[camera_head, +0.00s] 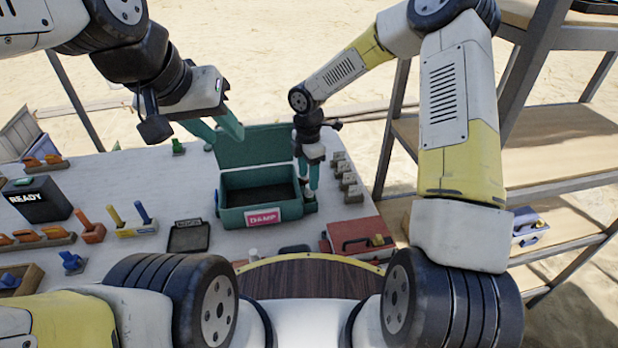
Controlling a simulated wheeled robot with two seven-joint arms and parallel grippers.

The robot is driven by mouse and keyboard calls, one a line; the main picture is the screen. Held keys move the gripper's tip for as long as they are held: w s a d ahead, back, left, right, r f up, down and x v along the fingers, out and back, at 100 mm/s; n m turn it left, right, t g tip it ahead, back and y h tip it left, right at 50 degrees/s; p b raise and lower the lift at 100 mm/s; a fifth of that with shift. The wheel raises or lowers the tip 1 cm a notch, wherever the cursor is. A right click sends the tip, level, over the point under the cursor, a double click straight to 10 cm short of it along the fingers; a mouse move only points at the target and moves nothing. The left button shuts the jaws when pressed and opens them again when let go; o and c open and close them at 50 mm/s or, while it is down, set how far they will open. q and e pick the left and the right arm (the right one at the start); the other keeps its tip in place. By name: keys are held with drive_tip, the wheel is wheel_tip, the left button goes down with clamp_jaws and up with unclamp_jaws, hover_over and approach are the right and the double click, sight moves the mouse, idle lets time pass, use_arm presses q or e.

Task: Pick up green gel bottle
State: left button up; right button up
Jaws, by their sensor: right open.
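A small green object (178,147), which looks like the green gel bottle, stands upright at the back of the white table, left of the teal box. It is too small to show detail. My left gripper (222,132) is above the table, right of the green object and by the box's raised lid. Its teal fingers look spread apart, with nothing seen between them. My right gripper (311,186) points down beside the right wall of the box, open, with no object visible in it.
The teal box (232,218) labelled DAMP stands open. Small grey blocks (348,181) are right of it, and a red case (357,234) is at the front right. A dark READY bin (38,200), dark tray (188,237) and tool holders (137,229) occupy the left. Wooden shelves (555,137) stand right.

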sight(309, 193)
drive_tip(key=f, duration=0.5)
drive_tip(key=shift+s+f, duration=0.15)
drive_tip(key=shift+s, duration=0.15)
drive_tip(key=shift+c, duration=0.4)
clamp_jaws()
